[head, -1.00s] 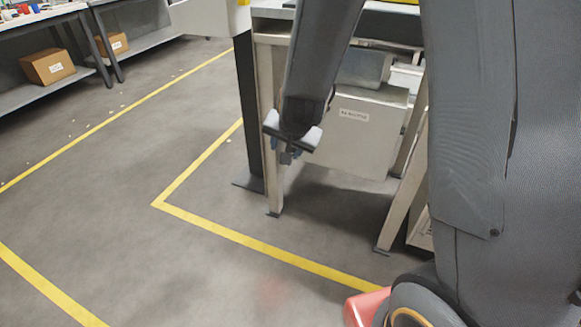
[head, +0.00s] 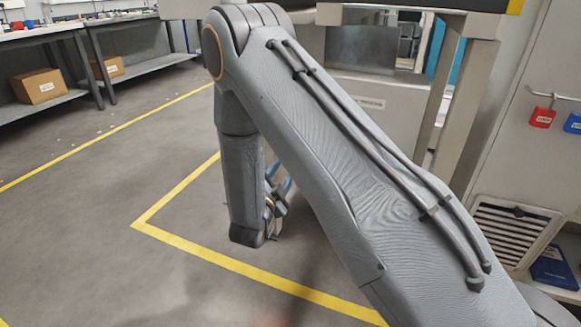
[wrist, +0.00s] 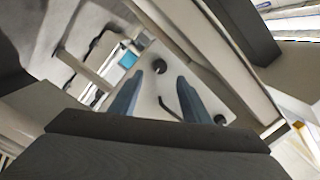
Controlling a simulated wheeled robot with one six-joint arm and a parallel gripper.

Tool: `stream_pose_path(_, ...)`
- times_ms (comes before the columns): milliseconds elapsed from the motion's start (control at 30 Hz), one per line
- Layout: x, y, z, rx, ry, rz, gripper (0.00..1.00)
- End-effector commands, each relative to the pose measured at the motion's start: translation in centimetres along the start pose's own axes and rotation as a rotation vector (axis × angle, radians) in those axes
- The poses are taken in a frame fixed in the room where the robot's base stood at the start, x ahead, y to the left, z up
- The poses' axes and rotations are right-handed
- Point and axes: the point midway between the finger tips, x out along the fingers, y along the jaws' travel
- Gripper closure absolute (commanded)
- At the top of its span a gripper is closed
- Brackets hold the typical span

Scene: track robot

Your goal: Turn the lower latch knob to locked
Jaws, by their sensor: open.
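My gripper (head: 279,178) is low beside the machine frame in the head view, mostly behind my forearm. In the wrist view its two blue-grey fingers (wrist: 160,77) are apart with nothing between them. Beyond them is a pale panel (wrist: 205,85) with two dark round knobs. One knob (wrist: 158,66) shows between the fingertips, the other knob (wrist: 220,120) to the right of the right finger. A thin dark bar (wrist: 163,104) shows between the fingers. I cannot tell which knob is the lower one, nor how either is turned. The fingers do not visibly grip either knob.
Frame legs (head: 465,110) of the machine stand around the panel area. Yellow floor lines (head: 240,265) cross open floor at the left. Cardboard boxes (head: 38,86) sit on shelves behind.

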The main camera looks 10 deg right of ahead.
Motion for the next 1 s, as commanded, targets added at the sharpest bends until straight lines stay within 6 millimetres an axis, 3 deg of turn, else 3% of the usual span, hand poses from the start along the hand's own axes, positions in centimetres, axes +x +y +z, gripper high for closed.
stream_pose_path(500,6.8,0.1,-0.1,0.002,0.006,-0.001,0.57)
stream_pose_path(900,7.6,0.0,-0.1,0.0,0.002,-0.002,0.57)
stream_pose_path(1000,7.6,0.0,-0.1,0.0,0.003,-0.002,0.72)
